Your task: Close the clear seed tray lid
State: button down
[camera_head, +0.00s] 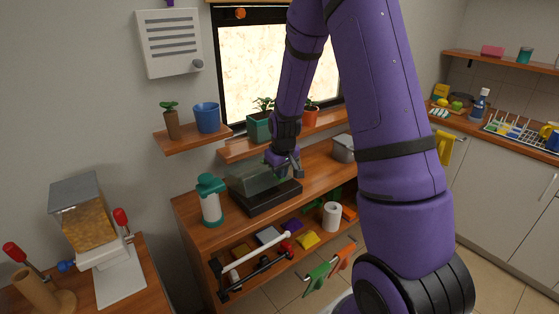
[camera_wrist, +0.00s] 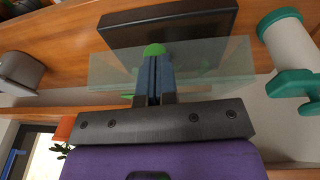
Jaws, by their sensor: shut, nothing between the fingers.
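The seed tray has a black base (camera_head: 268,200) on the wooden shelf unit, and the base also shows in the wrist view (camera_wrist: 205,18). Its clear lid (camera_head: 248,178) is raised at an angle over the base, not flat on it. In the wrist view the lid (camera_wrist: 215,62) is a see-through sheet across my fingers. My gripper (camera_head: 284,172) is shut and empty at the lid's right part; its fingers also show in the wrist view (camera_wrist: 154,62). A green bit (camera_wrist: 154,49) shows at the fingertips. I cannot tell whether the fingers touch the lid.
A white and teal spray bottle (camera_head: 211,200) stands just left of the tray. A grey container (camera_head: 343,149) stands to the right on the same top. Potted plants (camera_head: 259,125) sit on the wall shelf above.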

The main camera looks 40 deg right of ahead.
jog(key=shift+s+d+f, duration=0.1)
jog(key=shift+s+f, duration=0.35)
jog(key=shift+f, duration=0.45)
jog(key=shift+s+a+f, duration=0.1)
jog(key=shift+s+f, duration=0.3)
jog(key=shift+f, duration=0.45)
jog(key=shift+s+d+f, duration=0.1)
jog(key=shift+s+f, duration=0.35)
jog(key=shift+f, duration=0.45)
jog(key=s+a+r, duration=0.1)
jog(key=s+r, duration=0.6)
jog(key=r, duration=0.4)
jog(key=shift+w+a, duration=0.1)
